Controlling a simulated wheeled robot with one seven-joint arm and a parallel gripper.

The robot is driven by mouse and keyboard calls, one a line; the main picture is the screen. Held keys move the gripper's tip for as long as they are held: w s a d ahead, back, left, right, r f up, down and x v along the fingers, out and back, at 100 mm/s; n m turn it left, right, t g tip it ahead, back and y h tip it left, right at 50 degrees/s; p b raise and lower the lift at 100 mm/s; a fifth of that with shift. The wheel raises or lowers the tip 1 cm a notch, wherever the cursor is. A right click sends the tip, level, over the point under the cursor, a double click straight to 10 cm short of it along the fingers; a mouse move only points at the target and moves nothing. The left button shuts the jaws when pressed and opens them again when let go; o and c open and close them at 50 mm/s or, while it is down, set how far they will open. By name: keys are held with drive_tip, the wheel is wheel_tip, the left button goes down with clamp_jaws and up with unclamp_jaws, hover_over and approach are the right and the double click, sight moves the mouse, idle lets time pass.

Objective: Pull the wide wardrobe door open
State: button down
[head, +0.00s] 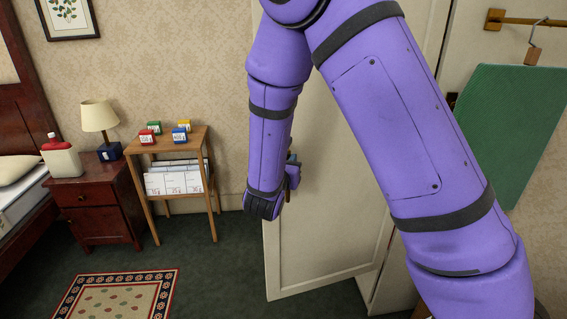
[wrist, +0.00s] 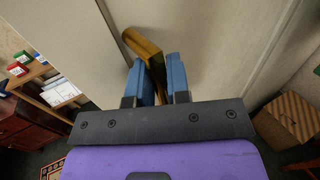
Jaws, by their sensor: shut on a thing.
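The wide cream wardrobe door (head: 325,245) stands in the middle of the head view, partly behind my arm. Its lower edge runs at an angle to the pale panel beside it (head: 385,275). In the wrist view the door (wrist: 130,15) fills the upper middle. A brass handle (wrist: 147,47) sits on it, between the two blue fingers of my gripper (wrist: 160,75). My gripper is shut on this handle. In the head view my gripper (head: 292,170) is at the door's left part, and the handle is mostly hidden there. The hinge is hidden.
A small wooden stand (head: 168,140) with several coloured boxes is left of the door. A dark red nightstand (head: 95,205) holds a lamp (head: 100,120). A patterned rug (head: 115,298) lies in front. Dark carpet (head: 215,265) left of the door is clear.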

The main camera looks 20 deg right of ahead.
drive_tip(key=shift+r, duration=0.3)
drive_tip(key=c, duration=1.1)
unclamp_jaws()
drive_tip(key=shift+d, duration=0.1)
drive_tip(key=shift+w, duration=0.1)
drive_tip(key=shift+a, duration=0.2)
drive_tip(key=v, duration=1)
drive_tip(key=shift+s+f, duration=0.25)
drive_tip(key=shift+s, duration=0.2)
